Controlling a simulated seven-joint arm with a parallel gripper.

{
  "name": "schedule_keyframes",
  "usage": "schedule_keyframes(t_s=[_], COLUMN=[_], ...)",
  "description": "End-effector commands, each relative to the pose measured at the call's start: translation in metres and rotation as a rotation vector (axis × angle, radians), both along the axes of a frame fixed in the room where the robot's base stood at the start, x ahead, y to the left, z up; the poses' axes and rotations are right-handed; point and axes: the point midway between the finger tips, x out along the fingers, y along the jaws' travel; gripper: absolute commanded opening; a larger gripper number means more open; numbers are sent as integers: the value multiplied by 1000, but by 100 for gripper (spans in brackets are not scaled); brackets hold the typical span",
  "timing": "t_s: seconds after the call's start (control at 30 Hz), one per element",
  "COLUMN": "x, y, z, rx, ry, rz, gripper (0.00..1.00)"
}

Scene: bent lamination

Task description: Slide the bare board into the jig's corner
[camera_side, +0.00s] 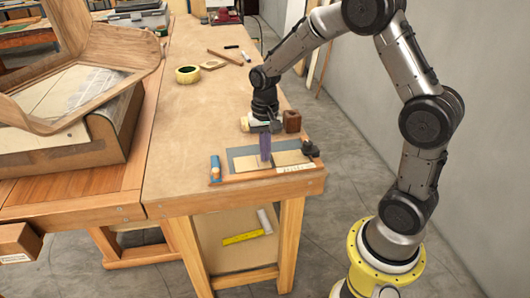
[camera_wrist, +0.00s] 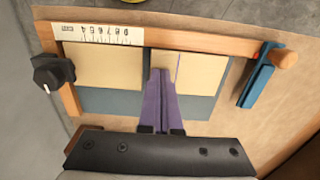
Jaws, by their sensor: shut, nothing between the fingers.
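The jig is a grey-blue plate (camera_wrist: 110,103) with a wooden rail along one long edge (camera_wrist: 205,43) and a short wooden fence (camera_wrist: 48,42), which meet in a corner. One plain pale board (camera_wrist: 105,68) lies near that corner, close to the rail and fence. A second pale board (camera_wrist: 205,72) lies beside it across a narrow gap and carries a thin purple line. My gripper (camera_wrist: 161,72) has its purple fingers shut and empty, with the tips over the second board near the gap. In the side view my gripper (camera_side: 265,159) points down. Whether the tips touch is unclear.
A ruler strip (camera_wrist: 98,33) lies along the rail by the corner. A black knob (camera_wrist: 54,73) stands at the fence, and a blue clamp-like piece (camera_wrist: 257,82) at the rail's other end. A brown block (camera_side: 292,121) stands behind the jig; tape (camera_side: 187,75) lies farther back.

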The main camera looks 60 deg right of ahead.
Motion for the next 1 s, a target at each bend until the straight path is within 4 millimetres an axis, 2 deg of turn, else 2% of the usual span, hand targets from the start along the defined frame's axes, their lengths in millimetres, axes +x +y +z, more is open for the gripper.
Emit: schedule_keyframes(t_s=[0.57, 1.0], x=[0, -14], y=[-1, -14], z=[1, 1], rx=[-1, 0], ry=[-1, 0], rz=[0, -2], gripper=[0, 0])
